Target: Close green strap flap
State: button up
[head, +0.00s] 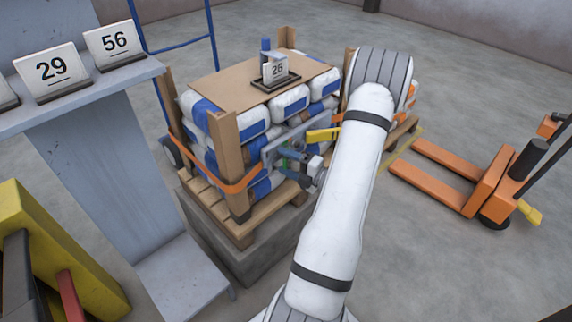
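A small green part (285,162) shows at the front of the bagged pallet load, mostly hidden by my gripper. It may be the green strap flap; whether it is up or down cannot be made out. An orange strap (238,187) runs around the load, with a yellow lever-like piece (322,135) above and right of the green part. My gripper (282,161) is at the load's front face, its blue-grey fingers close around or beside the green part. Contact and finger gap are too small to tell.
The wooden pallet (250,222) sits on a grey block (250,257). Cardboard corner posts (227,150) stand at the load's edges. A grey shelf post (100,170) is at left, an orange pallet jack (440,170) at right.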

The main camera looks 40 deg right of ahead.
jog(key=c, duration=0.9)
jog(key=shift+w+a+r+m+h+p, duration=0.2)
jog(key=shift+a+m+h+p, duration=0.2)
jog(key=shift+m+h+p, duration=0.55)
jog(key=shift+w+a+f+m+t+h+p, duration=0.1)
jog(key=shift+w+m+t+h+p, duration=0.2)
jog(key=shift+h, duration=0.4)
jog(key=shift+s+a+f+m+t+h+p, duration=0.1)
jog(key=shift+m+h+p, duration=0.2)
jog(key=shift+h, duration=0.35)
jog(key=shift+d, duration=0.1)
jog(key=o, duration=1)
jog(key=shift+c, duration=0.2)
jog(key=s+p, duration=0.2)
jog(key=s, duration=0.5)
jog(key=shift+s+d, duration=0.2)
jog(key=shift+s, duration=0.2)
jog(key=shift+c, duration=0.2)
